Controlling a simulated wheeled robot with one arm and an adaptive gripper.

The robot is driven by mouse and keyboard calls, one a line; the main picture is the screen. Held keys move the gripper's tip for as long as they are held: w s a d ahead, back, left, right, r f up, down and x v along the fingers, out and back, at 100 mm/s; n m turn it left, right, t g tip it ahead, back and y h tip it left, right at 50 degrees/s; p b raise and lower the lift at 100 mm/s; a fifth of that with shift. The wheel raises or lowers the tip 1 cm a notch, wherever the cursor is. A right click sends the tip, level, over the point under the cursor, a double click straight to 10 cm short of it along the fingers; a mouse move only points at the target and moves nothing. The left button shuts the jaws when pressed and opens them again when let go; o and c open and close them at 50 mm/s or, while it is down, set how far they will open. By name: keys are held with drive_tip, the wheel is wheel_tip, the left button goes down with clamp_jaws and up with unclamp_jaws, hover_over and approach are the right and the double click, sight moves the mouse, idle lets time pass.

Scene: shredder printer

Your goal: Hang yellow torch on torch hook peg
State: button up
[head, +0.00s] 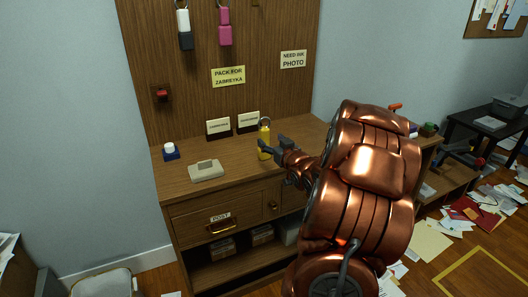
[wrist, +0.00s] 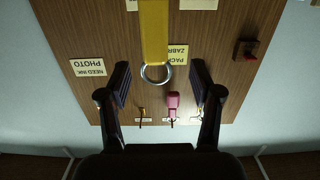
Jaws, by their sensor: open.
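The yellow torch (head: 264,142) stands upright on the desk with its metal ring at the top. In the wrist view, which is upside down, the torch (wrist: 154,32) comes in from the picture's top edge, with its ring between and beyond the fingertips. My gripper (head: 273,150) is open beside the torch; the wrist view shows its two fingers (wrist: 162,85) spread apart with nothing clamped between them. A small peg (wrist: 142,113) with nothing hanging on it shows on the board beside the hung pink torch (wrist: 172,103). Its counterpart is barely visible at the head view's top edge.
A pink torch (head: 224,24) and a white-and-black torch (head: 184,28) hang on the wooden board. A red switch (head: 162,94) is on the board. The desk also holds small label cards (head: 218,128), a blue-based button (head: 170,151) and a beige device (head: 206,171). Papers litter the floor at right.

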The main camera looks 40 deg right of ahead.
sight(266, 133)
drive_tip(key=shift+s+d+r+t, duration=0.1)
drive_tip(key=shift+s+d+t, duration=0.1)
drive_tip(key=shift+d+t, duration=0.35)
drive_tip(key=shift+x, duration=1.15)
drive_tip(key=shift+p+x, duration=0.35)
drive_tip(key=shift+x, duration=2.2)
drive_tip(key=shift+w+a+f, duration=0.1)
drive_tip(key=shift+a+f, duration=0.1)
clamp_jaws()
